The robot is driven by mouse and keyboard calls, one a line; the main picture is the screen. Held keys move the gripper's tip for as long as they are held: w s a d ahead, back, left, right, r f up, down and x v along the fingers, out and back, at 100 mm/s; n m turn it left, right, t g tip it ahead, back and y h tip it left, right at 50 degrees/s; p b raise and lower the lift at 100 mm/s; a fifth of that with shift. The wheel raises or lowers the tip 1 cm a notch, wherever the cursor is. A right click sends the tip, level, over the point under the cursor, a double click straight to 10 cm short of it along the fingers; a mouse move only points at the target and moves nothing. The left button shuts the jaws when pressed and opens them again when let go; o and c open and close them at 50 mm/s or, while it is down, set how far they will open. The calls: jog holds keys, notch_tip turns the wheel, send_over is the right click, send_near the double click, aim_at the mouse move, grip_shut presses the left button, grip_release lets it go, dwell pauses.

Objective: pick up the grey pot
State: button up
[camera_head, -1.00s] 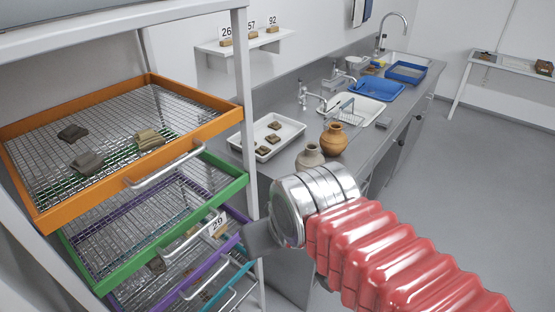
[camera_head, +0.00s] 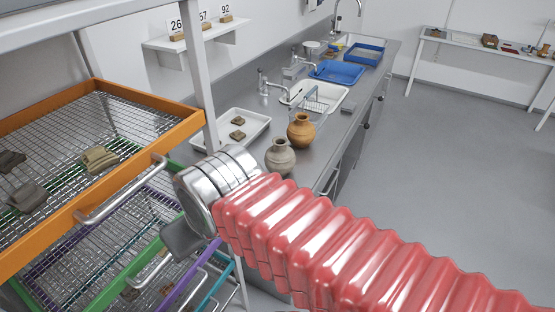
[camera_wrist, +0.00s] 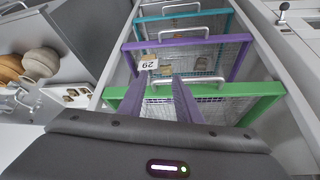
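The grey pot (camera_head: 280,157) stands upright on the steel counter in the head view, beside and in front of an orange-brown pot (camera_head: 301,131). In the wrist view the grey pot (camera_wrist: 41,63) is at the far left, next to the orange-brown pot (camera_wrist: 9,68). My gripper is left of and nearer than the grey pot in the head view, in front of the drawer rack, its dark end (camera_head: 182,238) partly hidden by my wrist. In the wrist view my gripper's two fingers (camera_wrist: 162,85) are apart, with no held object visible between them.
The orange-framed mesh drawer (camera_head: 122,155) holds several sherds and stands close left of my arm. A white tray (camera_head: 262,122) with sherds lies behind the pots. A sink (camera_head: 333,106) and blue basin (camera_head: 337,71) are further along. The floor (camera_head: 470,170) at right is clear.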

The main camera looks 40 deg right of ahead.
jog(key=shift+o, duration=1.4)
jog(key=shift+d+f, duration=0.1)
jog(key=shift+d, duration=0.1)
jog(key=o, duration=0.4)
jog(key=d+f+m+h, duration=0.1)
jog(key=d+f, duration=0.1)
jog(key=d, duration=0.2)
jog(key=w+d+f+m+g, duration=0.1)
jog(key=d+f, duration=0.1)
jog(key=d, duration=0.3)
jog(key=w+d+f+m+h, duration=0.1)
jog(key=d+f+m, duration=0.1)
jog(key=d, duration=0.3)
jog(key=shift+w+f+g+h, duration=0.15)
jog(key=shift+f+g+h, duration=0.2)
jog(key=shift+f, duration=0.2)
jog(key=m+t+h, duration=0.2)
jog(key=t+h, duration=0.3)
jog(key=t, duration=0.3)
send_near(282, 146)
jog(key=w+d, duration=0.2)
jog(key=shift+w+a+f+y, duration=0.15)
jog(key=shift+a+f+y, duration=0.1)
jog(key=shift+f, duration=0.05)
jog(key=shift+w+f, duration=0.1)
jog(key=shift+g, duration=0.25)
jog(key=shift+x, duration=4.2)
